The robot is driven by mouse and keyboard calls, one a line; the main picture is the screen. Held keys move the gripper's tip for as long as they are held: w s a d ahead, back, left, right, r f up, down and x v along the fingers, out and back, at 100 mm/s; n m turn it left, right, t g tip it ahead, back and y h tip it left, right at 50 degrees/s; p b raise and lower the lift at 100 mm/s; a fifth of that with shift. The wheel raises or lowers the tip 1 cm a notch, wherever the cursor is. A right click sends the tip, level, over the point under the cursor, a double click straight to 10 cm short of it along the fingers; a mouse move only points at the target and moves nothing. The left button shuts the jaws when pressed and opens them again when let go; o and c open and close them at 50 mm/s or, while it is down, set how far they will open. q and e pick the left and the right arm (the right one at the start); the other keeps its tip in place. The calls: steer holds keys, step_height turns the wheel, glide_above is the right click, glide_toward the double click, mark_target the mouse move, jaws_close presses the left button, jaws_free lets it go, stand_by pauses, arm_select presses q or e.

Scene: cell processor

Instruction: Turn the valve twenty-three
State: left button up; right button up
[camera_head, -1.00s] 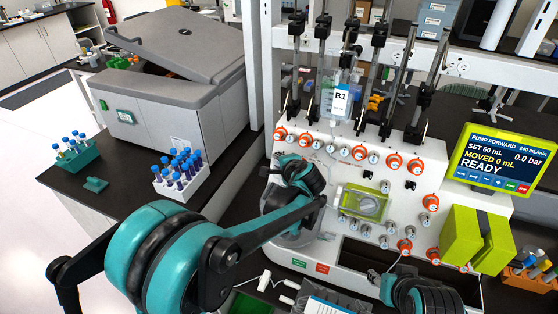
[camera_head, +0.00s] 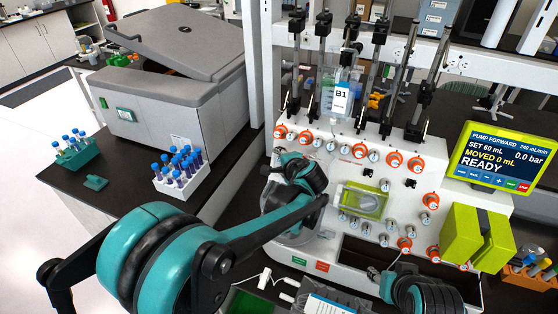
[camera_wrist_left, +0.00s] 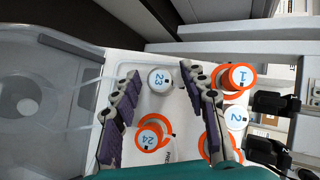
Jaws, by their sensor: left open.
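Valve 23 (camera_wrist_left: 160,80) is a round white knob numbered 23 on the white panel in the left wrist view. My left gripper (camera_wrist_left: 161,72) is open, with its two ridged fingers apart on either side of valve 23. I see a gap between each finger and the knob. Valve 24 (camera_wrist_left: 149,138), with an orange ring, also lies between the fingers, closer to the palm. In the head view my left wrist is in front of the left part of the machine (camera_head: 335,250). It hides the fingers there. My right gripper is not visible.
Valves 1 (camera_wrist_left: 238,77) and 2 (camera_wrist_left: 235,117) are just right of the right finger. A clear round housing (camera_wrist_left: 30,100) fills the left of the wrist view. A pump screen (camera_head: 503,158) reads READY. A tube rack (camera_head: 178,190) stands on the left bench.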

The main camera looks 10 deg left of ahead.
arm_select(q)
steer(key=v, duration=1)
steer(key=shift+s+r, duration=0.15)
steer(key=shift+s, duration=0.25)
steer(key=shift+d, duration=0.15)
steer(key=s+a+f+n+g+h+b, duration=0.1)
steer(key=s+a+f+n+h, duration=0.1)
steer(key=s, duration=0.5)
steer(key=s+a+f+n+g+h+b, duration=0.1)
steer(key=s+a+f+n+h, duration=0.1)
steer(key=s+a+f+n, duration=0.2)
steer(key=s+a+f+n+g+h+b, duration=0.1)
steer(key=s+a+f+n, duration=0.2)
steer(key=s, duration=0.9)
step_height(320, 180, down, 3)
steer(key=n, duration=0.2)
steer(key=shift+a+n+h+b, duration=0.2)
steer(key=shift+n+h+b, duration=0.2)
